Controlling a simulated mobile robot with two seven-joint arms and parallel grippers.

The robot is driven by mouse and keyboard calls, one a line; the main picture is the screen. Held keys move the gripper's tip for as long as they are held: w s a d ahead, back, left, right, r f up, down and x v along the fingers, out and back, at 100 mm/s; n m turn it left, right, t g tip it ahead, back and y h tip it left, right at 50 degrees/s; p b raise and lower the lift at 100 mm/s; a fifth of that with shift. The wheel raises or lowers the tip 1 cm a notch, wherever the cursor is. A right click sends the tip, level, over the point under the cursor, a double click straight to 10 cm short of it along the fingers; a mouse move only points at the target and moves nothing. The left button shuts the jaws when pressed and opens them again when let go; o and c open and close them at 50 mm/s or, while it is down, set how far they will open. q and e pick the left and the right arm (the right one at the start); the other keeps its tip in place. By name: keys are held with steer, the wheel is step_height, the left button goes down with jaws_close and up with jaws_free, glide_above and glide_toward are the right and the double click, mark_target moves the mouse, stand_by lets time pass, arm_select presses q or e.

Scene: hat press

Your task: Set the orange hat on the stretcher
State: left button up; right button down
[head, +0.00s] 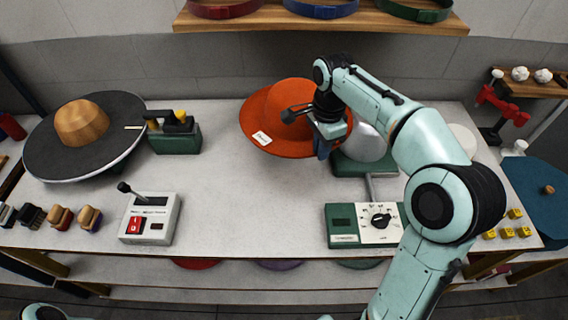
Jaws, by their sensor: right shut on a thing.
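The stretcher appears to be the green-based device with a rounded silver block (362,146), just right of the hat. My right gripper and the brim partly cover it. I cannot tell whether the hat touches the table or the block. My left gripper is out of view.
A grey disc with a wooden crown block (82,122) stands at left, beside a green box (175,137). A small control box (150,218) and a dial box (362,224) stand at the front. Brushes (62,217) lie front left. The table's middle front is clear.

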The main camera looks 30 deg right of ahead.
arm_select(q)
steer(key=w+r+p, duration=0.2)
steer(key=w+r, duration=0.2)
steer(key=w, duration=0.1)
arm_select(e)
steer(key=s+d+r+m, duration=0.1)
steer(key=s+d+m, duration=0.15)
steer(key=d, duration=0.55)
steer(key=s+d+r+m, duration=0.1)
steer(key=d+m, duration=0.3)
steer(key=d, duration=0.4)
arm_select(q)
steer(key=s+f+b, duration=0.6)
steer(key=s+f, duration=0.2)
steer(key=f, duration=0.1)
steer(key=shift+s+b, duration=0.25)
steer(key=shift+b, duration=0.15)
arm_select(e)
step_height(320, 180, down, 14)
steer(key=shift+s, duration=0.35)
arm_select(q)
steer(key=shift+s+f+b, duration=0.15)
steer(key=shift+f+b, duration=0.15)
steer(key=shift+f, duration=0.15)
arm_select(e)
steer(key=shift+f+n, duration=0.25)
steer(key=shift+f, duration=0.4)
steer(key=c, duration=1.1)
jaws_free()
steer(key=shift+r, duration=0.1)
